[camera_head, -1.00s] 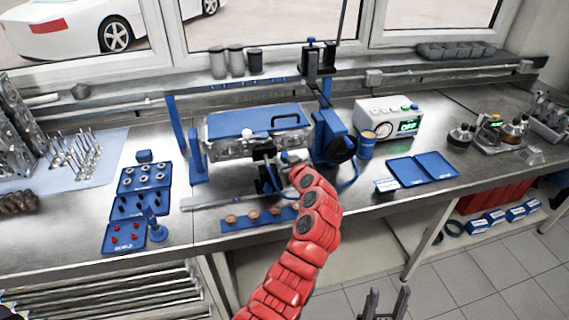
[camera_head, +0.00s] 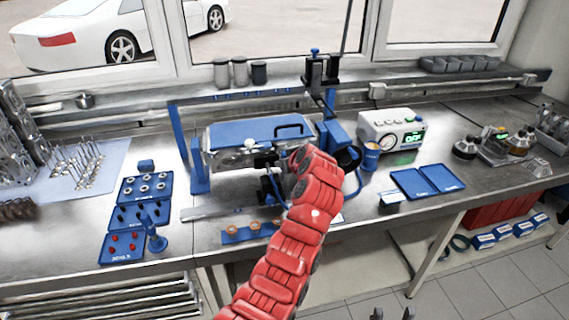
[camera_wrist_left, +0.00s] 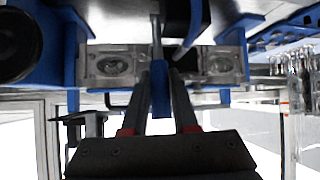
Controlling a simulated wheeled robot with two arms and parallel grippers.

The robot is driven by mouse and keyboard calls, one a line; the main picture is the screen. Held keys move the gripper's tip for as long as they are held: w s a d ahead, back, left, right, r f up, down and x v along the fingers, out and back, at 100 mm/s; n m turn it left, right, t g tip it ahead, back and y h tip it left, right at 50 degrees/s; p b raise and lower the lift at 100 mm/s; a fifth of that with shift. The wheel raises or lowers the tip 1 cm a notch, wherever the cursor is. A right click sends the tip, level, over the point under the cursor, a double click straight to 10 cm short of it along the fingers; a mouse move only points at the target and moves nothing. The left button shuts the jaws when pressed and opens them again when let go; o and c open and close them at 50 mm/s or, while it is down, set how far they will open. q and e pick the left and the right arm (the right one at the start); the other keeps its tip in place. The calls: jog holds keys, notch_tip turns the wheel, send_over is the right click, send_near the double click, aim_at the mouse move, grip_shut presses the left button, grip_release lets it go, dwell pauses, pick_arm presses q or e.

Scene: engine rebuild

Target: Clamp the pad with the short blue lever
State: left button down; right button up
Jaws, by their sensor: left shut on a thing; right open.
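A blue plate with a black handle (camera_head: 255,132) covers a metal cylinder head (camera_head: 228,160) in the blue fixture on the bench. I cannot tell which part is the pad. My left arm reaches to the fixture's front and hides its own gripper in the head view. In the left wrist view, my left gripper (camera_wrist_left: 162,78) is shut on a short blue lever (camera_wrist_left: 160,98), which stands between its fingers in front of the fixture. My right gripper (camera_head: 391,315) is at the bottom edge of the head view, open and mostly cut off, well away from the fixture.
Blue trays with small parts (camera_head: 145,188) lie left of the fixture. A blue strip with copper-coloured rings (camera_head: 235,235) lies in front of it. A tester box showing OFF (camera_head: 390,130), a blue can (camera_head: 370,157) and empty blue trays (camera_head: 427,181) stand to the right.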

pick_arm(q)
jog(key=c, duration=0.7)
grip_release()
jog(key=shift+a, duration=0.1)
jog(key=shift+s+d+r, duration=0.2)
jog(key=shift+s+d, duration=0.1)
jog(key=shift+s, duration=0.05)
jog(key=b+v, duration=0.5)
jog(key=v, duration=1.1)
jog(key=shift+s+r, duration=0.15)
jog(key=shift+r, duration=0.1)
